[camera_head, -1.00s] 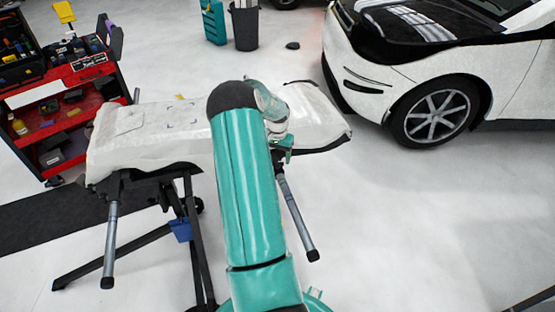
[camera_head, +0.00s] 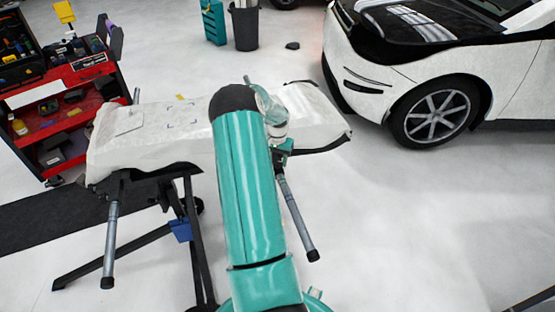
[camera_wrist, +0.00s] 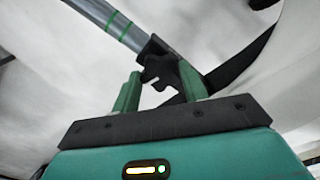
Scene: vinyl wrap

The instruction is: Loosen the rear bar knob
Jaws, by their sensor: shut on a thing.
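A black knob (camera_wrist: 160,66) with a lobed edge sits between my gripper's (camera_wrist: 159,76) two green fingers in the wrist view. The fingers are shut on it. The knob is at a black clamp on a grey bar (camera_wrist: 118,24) with green stripes. In the head view, this bar (camera_head: 297,220) slants down from under the right part of the white-covered stand (camera_head: 150,150). My gripper (camera_head: 283,151) is at its upper end, and my arm partly hides it. The knob is too hidden to make out in the head view.
A second grey bar (camera_head: 110,245) hangs at the stand's left side. A red tool cart (camera_head: 60,115) stands at the left, and a white car (camera_head: 440,75) at the back right. The floor to the right of the stand is clear.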

